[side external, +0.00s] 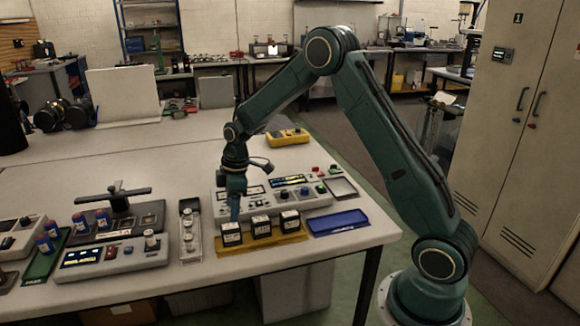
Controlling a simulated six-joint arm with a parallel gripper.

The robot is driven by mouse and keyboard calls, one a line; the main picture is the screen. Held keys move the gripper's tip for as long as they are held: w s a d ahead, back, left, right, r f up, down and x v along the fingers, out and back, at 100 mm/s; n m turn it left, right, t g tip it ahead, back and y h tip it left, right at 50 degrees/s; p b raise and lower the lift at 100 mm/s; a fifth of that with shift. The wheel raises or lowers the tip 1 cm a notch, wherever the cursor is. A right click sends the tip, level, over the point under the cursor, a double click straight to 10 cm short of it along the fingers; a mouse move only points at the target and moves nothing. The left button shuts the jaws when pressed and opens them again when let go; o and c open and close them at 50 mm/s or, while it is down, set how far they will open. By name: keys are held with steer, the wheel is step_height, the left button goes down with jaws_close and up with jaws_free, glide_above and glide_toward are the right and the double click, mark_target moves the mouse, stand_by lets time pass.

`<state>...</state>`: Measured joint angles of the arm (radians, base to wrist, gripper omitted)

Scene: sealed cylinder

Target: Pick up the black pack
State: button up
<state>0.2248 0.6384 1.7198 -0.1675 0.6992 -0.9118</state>
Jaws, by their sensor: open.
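Three small black packs with pale labels stand in a row on a yellow tray (262,243) near the table's front edge. They are the left pack (232,238), the middle pack (261,229) and the right pack (290,222). My gripper (235,214) points down directly over the left pack, with its fingertips at or just above the pack's top. It is open. I cannot tell whether the fingers touch the pack or straddle it.
A blue tray (338,222) lies right of the yellow tray. A grey control panel (318,200) stands close behind the packs. Left are a narrow clear-topped holder (190,243) and a grey device (112,259) with a display. A yellow meter (287,137) lies farther back. The table's middle back is clear.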

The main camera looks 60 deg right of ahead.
mark_target(230, 226)
steer(key=shift+w+a+f, duration=0.1)
steer(key=shift+f, duration=0.65)
steer(key=shift+w+a+f, duration=0.1)
steer(key=shift+f, duration=0.65)
steer(key=shift+f, duration=0.15)
steer(key=shift+w+a+f, duration=0.1)
steer(key=shift+w+f, duration=0.1)
steer(key=shift+f, duration=1)
steer(key=shift+w+a+f, duration=0.1)
steer(key=shift+w+f, duration=0.05)
steer(key=shift+f, duration=1.05)
steer(key=c, duration=1.2)
steer(key=shift+r, duration=0.1)
step_height(230, 226, up, 20)
steer(key=shift+f, duration=0.1)
